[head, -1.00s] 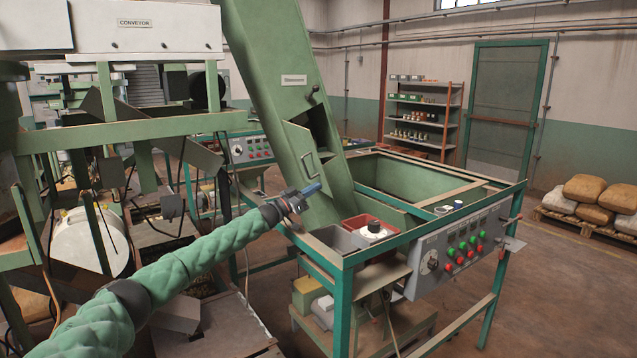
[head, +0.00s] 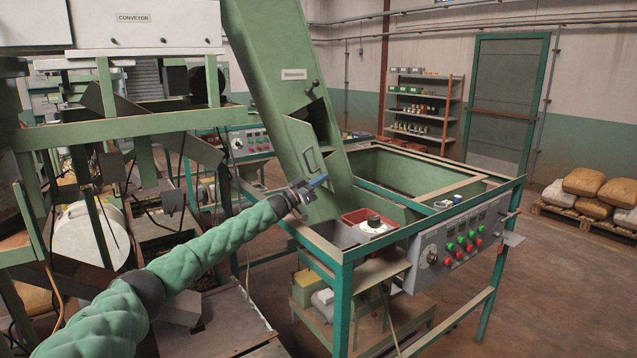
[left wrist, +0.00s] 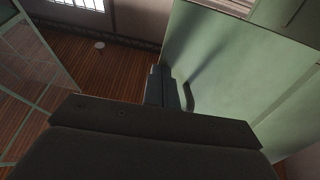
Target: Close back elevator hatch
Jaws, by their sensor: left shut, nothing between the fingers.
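The green inclined elevator (head: 262,60) stands in the middle of the head view. Its hatch (head: 299,133) is a green panel with a bar handle (head: 310,160); it stands ajar, with a dark opening (head: 318,112) beside its upper right edge. My left gripper (head: 320,181) is shut and empty, just below the handle in the head view. In the left wrist view the shut fingers (left wrist: 165,88) are close beside the handle (left wrist: 188,97), in front of a green panel (left wrist: 235,65). I cannot tell whether they touch it. My right gripper is not in view.
A green-framed hopper table (head: 345,255) with a grey control panel (head: 455,246) stands right of my left arm. The conveyor frame (head: 130,130) is at left. Open floor (head: 560,290) lies at right.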

